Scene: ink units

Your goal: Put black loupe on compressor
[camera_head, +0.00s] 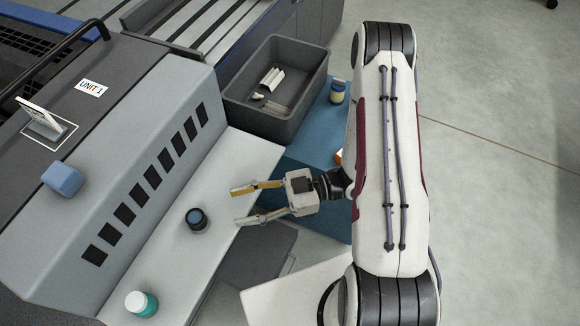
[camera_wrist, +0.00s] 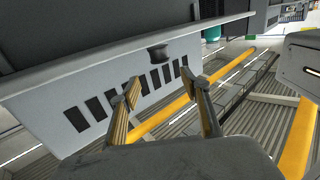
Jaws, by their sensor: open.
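The black loupe (camera_head: 197,219), a short dark cylinder with a blue-tinted top, stands on the pale ledge (camera_head: 176,252) of the machine. My gripper (camera_head: 242,205) is open and empty, to the right of the loupe with its fingers pointing at it, apart from it. In the wrist view, which looks upside down, the fingers (camera_wrist: 160,90) are spread and the loupe (camera_wrist: 158,53) shows as a dark shape beyond them near the ledge edge. I cannot tell which thing is the compressor.
A teal jar with a white lid (camera_head: 141,303) stands at the ledge's near end. A blue block (camera_head: 63,179) and a white card stand (camera_head: 42,118) are on the machine top.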

